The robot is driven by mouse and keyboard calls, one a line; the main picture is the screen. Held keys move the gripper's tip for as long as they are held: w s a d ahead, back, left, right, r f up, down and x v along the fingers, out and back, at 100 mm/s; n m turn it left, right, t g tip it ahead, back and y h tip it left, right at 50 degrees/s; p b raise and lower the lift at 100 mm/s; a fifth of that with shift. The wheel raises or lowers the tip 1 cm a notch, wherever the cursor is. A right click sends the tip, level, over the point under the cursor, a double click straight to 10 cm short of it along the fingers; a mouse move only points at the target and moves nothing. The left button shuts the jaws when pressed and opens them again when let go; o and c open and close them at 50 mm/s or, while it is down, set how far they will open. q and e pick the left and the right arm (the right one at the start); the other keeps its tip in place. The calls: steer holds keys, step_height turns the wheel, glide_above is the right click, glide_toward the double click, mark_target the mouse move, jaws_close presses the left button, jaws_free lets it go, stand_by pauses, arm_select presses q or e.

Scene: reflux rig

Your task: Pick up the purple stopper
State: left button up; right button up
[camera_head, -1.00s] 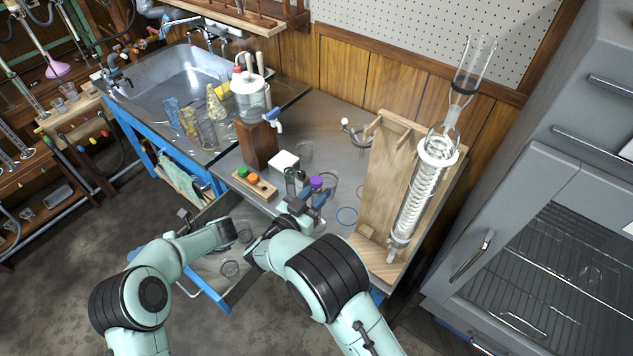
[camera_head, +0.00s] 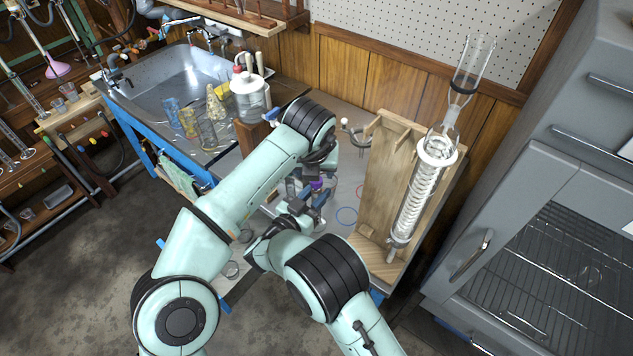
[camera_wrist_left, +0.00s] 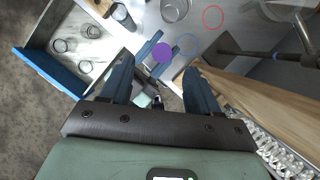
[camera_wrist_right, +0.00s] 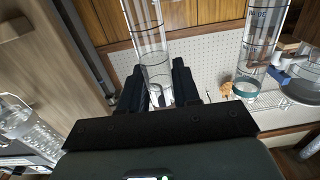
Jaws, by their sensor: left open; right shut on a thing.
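The purple stopper (camera_head: 317,184) shows on the bench in front of the wooden stand, and as a round purple disc in the left wrist view (camera_wrist_left: 162,53). My right gripper (camera_head: 311,197) is just below it, with blue fingers on either side. It is shut on a clear graduated glass vessel (camera_wrist_right: 152,45). The stopper appears to sit on top of that vessel; the joint is hidden. My left gripper (camera_wrist_left: 157,70) is open and empty, pointing down. The stopper lies just beyond its fingertips, roughly centred between them, not gripped.
A wooden stand (camera_head: 378,180) with a coiled glass condenser (camera_head: 420,190) rises to the right. An open blue-fronted drawer (camera_wrist_left: 45,72) holds several glass pieces. Blue (camera_wrist_left: 189,44) and red rings (camera_wrist_left: 213,17) lie on the bench. A grey cabinet (camera_head: 545,180) stands at right.

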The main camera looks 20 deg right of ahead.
mark_target(316, 185)
arm_select(q)
steer(key=x, duration=0.8)
steer(key=shift+s+f, duration=0.1)
steer(key=shift+s, duration=0.2)
steer(key=c, duration=1.1)
